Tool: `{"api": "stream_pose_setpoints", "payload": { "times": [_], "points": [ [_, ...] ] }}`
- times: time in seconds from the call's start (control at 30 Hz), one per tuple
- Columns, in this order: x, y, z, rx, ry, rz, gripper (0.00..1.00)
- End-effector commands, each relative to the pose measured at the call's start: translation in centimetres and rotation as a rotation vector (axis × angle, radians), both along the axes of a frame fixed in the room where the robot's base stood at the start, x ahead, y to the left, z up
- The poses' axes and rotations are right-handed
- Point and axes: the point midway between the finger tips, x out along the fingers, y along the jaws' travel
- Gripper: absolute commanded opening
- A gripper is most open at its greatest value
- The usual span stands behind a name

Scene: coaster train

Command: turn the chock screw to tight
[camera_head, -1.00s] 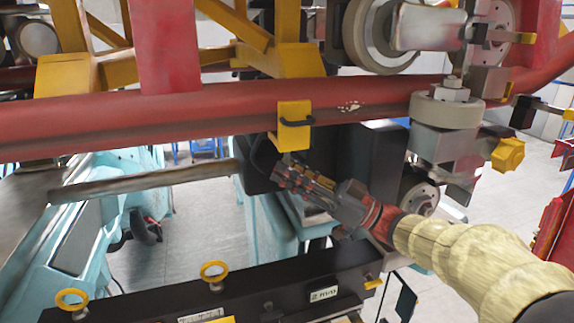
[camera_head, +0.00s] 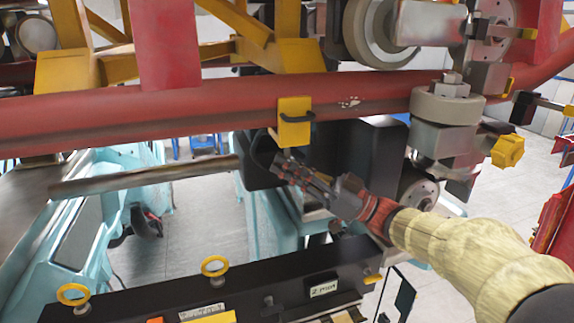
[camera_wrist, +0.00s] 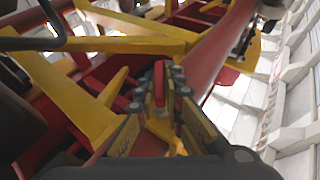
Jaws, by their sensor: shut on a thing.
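The yellow chock (camera_head: 294,124) sits on the red tube rail, with a black handle loop on its face. My gripper (camera_head: 283,163) reaches up from the lower right, its fingertips just below the chock. In the wrist view my gripper (camera_wrist: 160,92) is shut, with a narrow red piece (camera_wrist: 159,80) between its fingers. I take this piece to be the chock screw. The fingers hide most of the screw, and I cannot tell how tight it is.
The red rail (camera_head: 200,110) crosses just above my gripper. Grey wheels (camera_head: 447,105) and a yellow knob (camera_head: 507,151) are at right. A black beam with yellow rings (camera_head: 215,266) lies below. A grey bar (camera_head: 150,178) sticks out at left.

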Motion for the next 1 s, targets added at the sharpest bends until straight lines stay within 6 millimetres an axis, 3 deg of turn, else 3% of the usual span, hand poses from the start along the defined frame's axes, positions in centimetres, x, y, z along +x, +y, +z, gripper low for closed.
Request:
{"api": "stream_pose_setpoints", "payload": {
  "times": [0.47, 1.0],
  "points": [
    [0.09, -0.06, -0.05, 0.001, 0.000, 0.041, 0.00],
    [0.11, -0.02, -0.15, 0.000, 0.001, 0.378, 0.00]
  ]
}}
